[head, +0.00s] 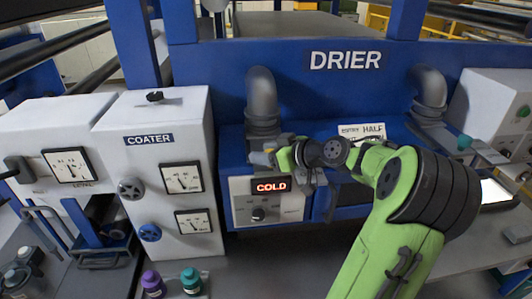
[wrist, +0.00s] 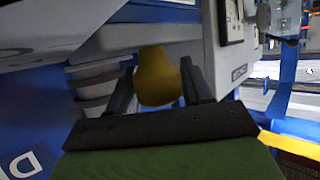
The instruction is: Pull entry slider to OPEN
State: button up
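The blue DRIER (head: 345,62) stands at the back middle. A white label (head: 362,132) on its front carries the word HALF; its smaller print is unreadable. My gripper (head: 268,156) is at the drier's front, just above the red COLD display. In the wrist view, a yellow-brown knob (wrist: 158,78) sits between my gripper's two dark fingers (wrist: 157,85). The fingers flank the knob very closely. I cannot tell whether they press on it. The slider's track is hidden, and I cannot read its position.
A COLD display (head: 271,186) with a dial stands below my gripper. A grey pipe (head: 261,100) rises close behind it. The white COATER cabinet (head: 160,150) is at the left. Purple (head: 153,282) and teal (head: 191,279) bottles stand low in front. Another pipe (head: 429,90) is at right.

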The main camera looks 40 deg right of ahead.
grip_shut()
jog(key=shift+s+a+f, duration=0.1)
jog(key=shift+s+a, duration=0.1)
jog(key=shift+s, duration=0.2)
jog(key=s+a, duration=0.1)
jog(key=s+a+b, duration=0.1)
jog(key=shift+s, duration=0.4)
jog(key=shift+o, duration=0.7)
grip_release()
jog(key=shift+o, duration=1.2)
jog(key=shift+s+a, duration=0.1)
